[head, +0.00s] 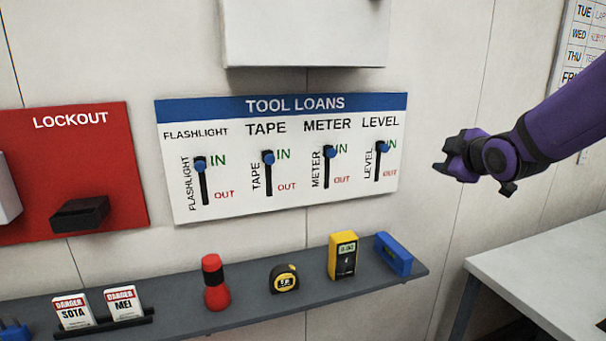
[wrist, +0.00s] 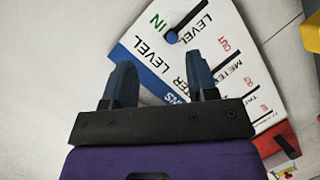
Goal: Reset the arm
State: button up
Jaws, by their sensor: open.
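My purple arm reaches in from the right in the head view. My gripper (head: 439,160) is open and empty, just right of the tool loans board (head: 240,205) and apart from it. In the wrist view its two fingers (wrist: 161,82) stand wide apart with nothing held between them. The board appears rotated behind them, with the blue LEVEL knob (wrist: 172,37) above the fingers. In the head view the FLASHLIGHT (head: 200,163), TAPE (head: 268,157), METER (head: 328,150) and LEVEL (head: 383,147) knobs all sit at the top of their slots, by IN.
A shelf (head: 300,302) below the board holds a red flashlight (head: 215,285), tape measure (head: 284,279), yellow meter (head: 343,256), blue level (head: 393,254) and danger tags (head: 124,304). A red lockout board (head: 75,155) hangs left, a wall box (head: 305,32) above. A pale table (head: 550,270) stands right.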

jog(key=s+a+m+g+h, duration=0.1)
jog(key=s+m+g, duration=0.8)
jog(key=s, duration=2.2)
jog(key=m, duration=0.3)
jog(key=shift+s+a+f+m, duration=0.25)
jog(key=shift+a+f+m, duration=0.05)
jog(key=shift+f+m, duration=0.1)
